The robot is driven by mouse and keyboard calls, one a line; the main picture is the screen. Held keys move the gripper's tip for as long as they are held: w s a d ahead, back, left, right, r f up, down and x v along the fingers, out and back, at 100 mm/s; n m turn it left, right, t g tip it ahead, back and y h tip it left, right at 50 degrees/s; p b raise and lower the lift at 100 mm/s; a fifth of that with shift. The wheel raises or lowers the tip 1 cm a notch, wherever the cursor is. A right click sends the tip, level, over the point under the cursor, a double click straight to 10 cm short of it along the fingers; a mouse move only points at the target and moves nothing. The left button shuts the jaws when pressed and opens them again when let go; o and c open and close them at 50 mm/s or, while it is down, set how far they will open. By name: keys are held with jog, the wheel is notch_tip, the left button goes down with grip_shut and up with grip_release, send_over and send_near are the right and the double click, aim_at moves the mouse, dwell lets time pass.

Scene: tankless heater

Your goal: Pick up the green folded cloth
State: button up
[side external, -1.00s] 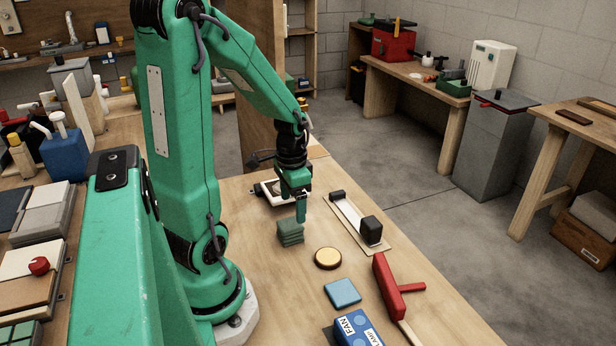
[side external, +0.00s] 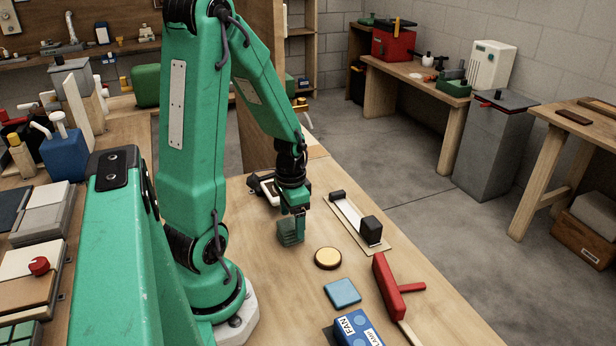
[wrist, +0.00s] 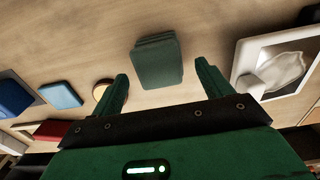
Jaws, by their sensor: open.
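The green folded cloth (side external: 288,236) is a small dark green stack on the wooden bench, partly hidden by my gripper in the side view. My gripper (side external: 293,232) is low at the cloth and points down. In the wrist view the cloth (wrist: 159,62) lies beyond and between the two green fingers of my gripper (wrist: 164,82). The fingers are spread apart, with space between each finger and the cloth. Nothing is held.
A round yellow-topped tin (side external: 328,258), a blue square pad (side external: 342,293), a blue FAN box (side external: 358,330) and a red tool (side external: 388,287) lie nearer on the bench. A black block (side external: 371,229) stands right. A white tray (wrist: 241,73) is close to the right finger.

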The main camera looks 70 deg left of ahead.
jog(key=shift+f, duration=1.45)
jog(key=c, duration=1.3)
jog(key=shift+r, duration=0.25)
jog(key=shift+r, duration=1.5)
jog(key=d+r, duration=0.2)
jog(key=d, duration=0.2)
jog(key=d+r, duration=0.5)
jog(key=d, duration=0.2)
jog(key=shift+w+d+r, duration=0.3)
jog(key=shift+w+d, duration=0.05)
jog(key=shift+w, duration=0.05)
